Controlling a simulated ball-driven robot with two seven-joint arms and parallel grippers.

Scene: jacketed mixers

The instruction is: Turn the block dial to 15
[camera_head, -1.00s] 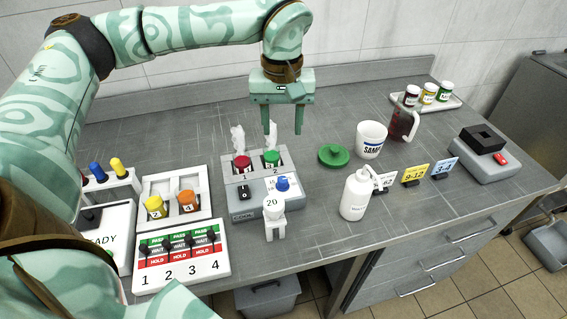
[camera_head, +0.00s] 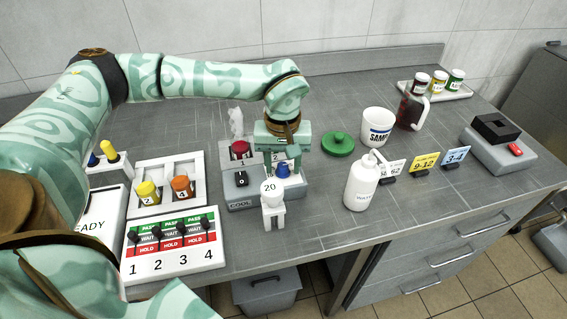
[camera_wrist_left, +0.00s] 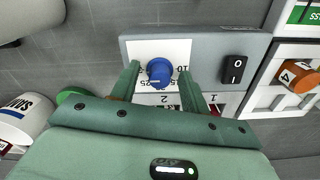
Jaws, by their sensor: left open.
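The block dial is a blue knob (camera_head: 283,170) on the grey block (camera_head: 238,204) marked COOL. In the left wrist view the blue knob (camera_wrist_left: 159,71) sits on a white scale plate with printed numbers, of which 10 and 5 can be partly read. My left gripper (camera_head: 283,172) points down at the dial, its fingers open. In the left wrist view the two fingers (camera_wrist_left: 160,78) stand on either side of the knob, apart from it. The knob's pointer reading is not clear. My right gripper is not in view.
A white stand with a 20 display (camera_head: 270,188) is just in front of the block. A white bottle (camera_head: 361,186) and green lid (camera_head: 338,143) are to the right.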

